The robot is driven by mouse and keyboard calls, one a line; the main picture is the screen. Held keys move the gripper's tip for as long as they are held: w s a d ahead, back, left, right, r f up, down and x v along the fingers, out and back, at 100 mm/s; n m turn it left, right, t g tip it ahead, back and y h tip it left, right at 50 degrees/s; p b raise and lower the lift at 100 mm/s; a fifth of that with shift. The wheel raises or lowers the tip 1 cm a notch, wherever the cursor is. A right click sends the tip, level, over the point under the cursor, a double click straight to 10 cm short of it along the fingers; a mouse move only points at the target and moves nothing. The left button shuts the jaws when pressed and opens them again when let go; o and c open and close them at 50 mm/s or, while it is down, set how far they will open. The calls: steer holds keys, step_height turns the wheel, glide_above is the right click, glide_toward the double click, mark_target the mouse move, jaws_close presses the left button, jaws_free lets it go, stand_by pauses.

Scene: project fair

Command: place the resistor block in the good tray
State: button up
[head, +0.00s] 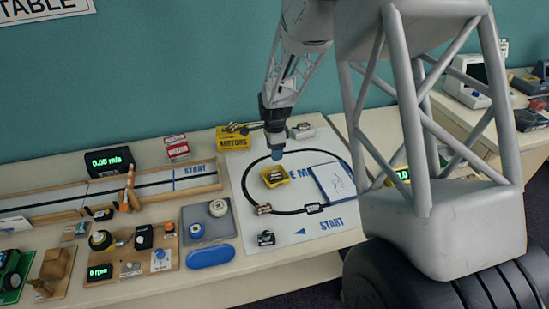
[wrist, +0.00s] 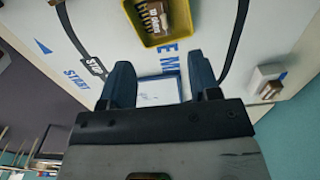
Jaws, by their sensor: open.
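A small brown block with a white printed label (wrist: 153,18) lies inside a yellow tray (wrist: 187,38); it looks like the resistor block, but its print is too small to read surely. In the head view the yellow tray (head: 288,180) sits on the white track mat. My gripper (head: 277,154) is above the mat, just behind the tray in the head view. In the wrist view its blue fingers (wrist: 160,85) are apart with nothing held between them.
A blue-edged sheet (head: 335,182) lies right of the tray. A small white block (head: 302,131) and the yellow motors box (head: 233,141) are behind. A blue oval dish (head: 210,256) and a grey square tray (head: 207,233) with round white parts stand to the left.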

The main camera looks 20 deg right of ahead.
steer(key=shift+r, duration=0.55)
steer(key=s+a+r+n+t, duration=0.15)
steer(key=s+r+n, duration=0.65)
steer(key=s+r, duration=1)
steer(key=s+r+n, duration=0.2)
steer(key=s+n, duration=0.1)
steer(key=s, duration=0.4)
steer(key=s+a+r+n, duration=0.1)
steer(key=s+n, duration=0.2)
steer(key=s, duration=0.5)
steer(key=s+a+r+n+t, duration=0.1)
steer(key=s+r+n, duration=0.1)
steer(key=s, duration=0.6)
steer(key=shift+s+r+n, duration=0.25)
steer(key=shift+r+n, duration=0.1)
steer(key=shift+n, duration=0.55)
